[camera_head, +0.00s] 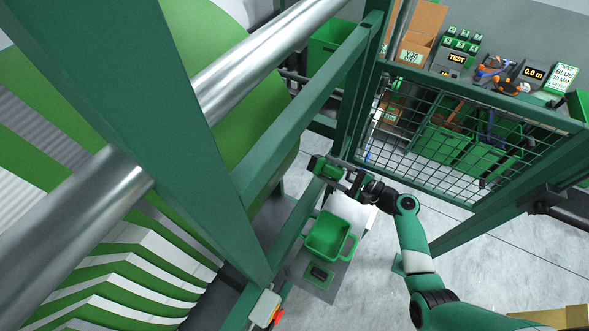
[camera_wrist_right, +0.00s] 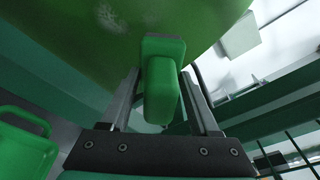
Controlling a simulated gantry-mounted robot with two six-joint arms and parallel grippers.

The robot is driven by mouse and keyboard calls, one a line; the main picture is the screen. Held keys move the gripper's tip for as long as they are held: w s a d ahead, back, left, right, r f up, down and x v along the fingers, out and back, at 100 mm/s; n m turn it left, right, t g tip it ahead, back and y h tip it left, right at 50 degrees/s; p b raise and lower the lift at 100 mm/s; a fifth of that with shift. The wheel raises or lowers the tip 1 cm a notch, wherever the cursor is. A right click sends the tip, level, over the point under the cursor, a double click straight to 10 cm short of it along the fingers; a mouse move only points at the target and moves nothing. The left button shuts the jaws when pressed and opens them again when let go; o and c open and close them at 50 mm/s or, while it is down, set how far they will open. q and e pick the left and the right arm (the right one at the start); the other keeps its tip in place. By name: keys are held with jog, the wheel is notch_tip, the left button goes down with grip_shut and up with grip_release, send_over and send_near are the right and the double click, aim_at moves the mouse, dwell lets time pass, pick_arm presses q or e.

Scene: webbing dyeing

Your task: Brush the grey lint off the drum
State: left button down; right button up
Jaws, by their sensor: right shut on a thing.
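The large green drum (camera_head: 265,135) fills the left of the head view behind the frame bars. In the right wrist view the drum (camera_wrist_right: 60,45) curves across the top, with a pale grey lint patch (camera_wrist_right: 107,14) near the upper edge. My right gripper (camera_head: 346,179) is shut on a green brush handle (camera_wrist_right: 162,85), which stands between its two fingers. In the head view the brush (camera_head: 326,168) points left towards the drum's lower right edge. I cannot tell whether it touches the drum; its bristles are hidden. My left gripper is not in view.
A green bin (camera_head: 328,236) stands on a grey shelf (camera_head: 298,263) below my right gripper. Green frame bars (camera_head: 300,110) and a steel roller (camera_head: 255,60) cross in front of the drum.

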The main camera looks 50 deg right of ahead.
jog(key=shift+d+r+h, duration=0.3)
jog(key=shift+d, duration=0.1)
jog(key=shift+a+f+m+h, duration=0.1)
jog(key=shift+a+m+h, duration=0.05)
jog(key=shift+m+h, duration=0.2)
jog(key=s+a+f+y+p, duration=0.2)
jog(key=a+f, duration=0.3)
jog(key=a, duration=0.7)
jog(key=shift+n, duration=0.45)
jog(key=shift+w+a+r+b, duration=0.1)
jog(key=shift+w+a, duration=0.05)
jog(key=shift+w, duration=0.8)
jog(key=shift+w+a+r+b, duration=0.1)
jog(key=shift+w+a+b, duration=0.1)
jog(key=shift+w, duration=0.7)
jog(key=shift+w+a+r+b, duration=0.1)
jog(key=shift+w+a, duration=0.05)
jog(key=shift+w, duration=0.8)
jog(key=shift+w+a+b, duration=0.15)
jog(key=shift+w+b, duration=0.05)
jog(key=shift+w, duration=0.4)
jog(key=shift+w+a+b, duration=0.15)
jog(key=shift+w, duration=0.4)
